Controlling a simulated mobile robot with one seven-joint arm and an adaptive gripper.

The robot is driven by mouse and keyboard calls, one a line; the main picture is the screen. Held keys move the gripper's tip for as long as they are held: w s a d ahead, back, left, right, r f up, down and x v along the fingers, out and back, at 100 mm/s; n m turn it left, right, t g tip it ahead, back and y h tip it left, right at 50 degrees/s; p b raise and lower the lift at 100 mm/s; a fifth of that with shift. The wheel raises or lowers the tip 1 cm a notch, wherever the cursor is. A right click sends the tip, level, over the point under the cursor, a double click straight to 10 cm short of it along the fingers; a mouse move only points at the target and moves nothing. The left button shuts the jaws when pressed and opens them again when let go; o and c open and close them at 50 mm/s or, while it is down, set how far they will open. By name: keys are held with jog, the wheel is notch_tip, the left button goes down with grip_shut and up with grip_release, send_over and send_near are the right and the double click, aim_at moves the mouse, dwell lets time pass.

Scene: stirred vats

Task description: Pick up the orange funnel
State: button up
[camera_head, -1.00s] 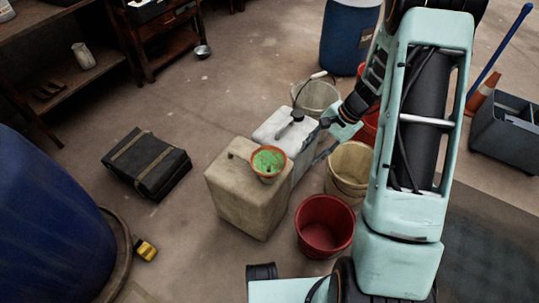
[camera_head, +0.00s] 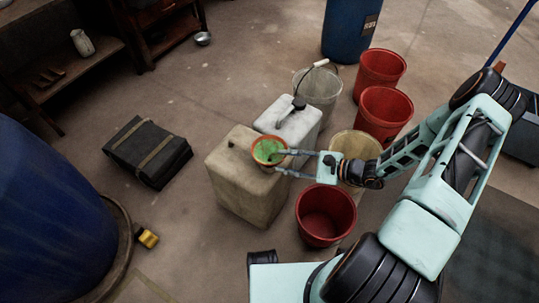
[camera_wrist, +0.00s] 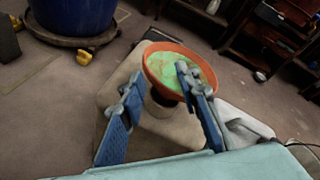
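The orange funnel (camera_head: 265,151) sits on top of the beige canister (camera_head: 240,190), with a green inside showing. It also shows in the wrist view (camera_wrist: 165,66), its wide orange rim facing up and slightly tilted in the picture. My gripper (camera_head: 280,163) is open at the funnel's right side in the head view, its fingers pointing left. In the wrist view my gripper (camera_wrist: 160,82) has one finger left of the funnel and the other overlapping its right part. I cannot tell whether either finger touches it. The funnel's lower part is partly hidden under the rim.
A white canister (camera_head: 298,122) stands behind the beige one. A clear bucket (camera_head: 318,90), red buckets (camera_head: 326,215) and a cream bucket (camera_head: 352,147) crowd the right. A black case (camera_head: 147,152) lies left. A blue drum (camera_head: 50,220) stands at lower left.

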aim_at(267, 161)
jog(key=x, duration=0.2)
jog(key=b+x, duration=0.1)
jog(key=x, duration=0.1)
jog(key=s+x, duration=0.1)
jog(key=x, duration=0.1)
jog(key=shift+a+f+b, duration=0.15)
jog(key=shift+b, duration=0.15)
jog(key=shift+w+a, duration=0.2)
jog(key=shift+a, duration=0.1)
grip_shut()
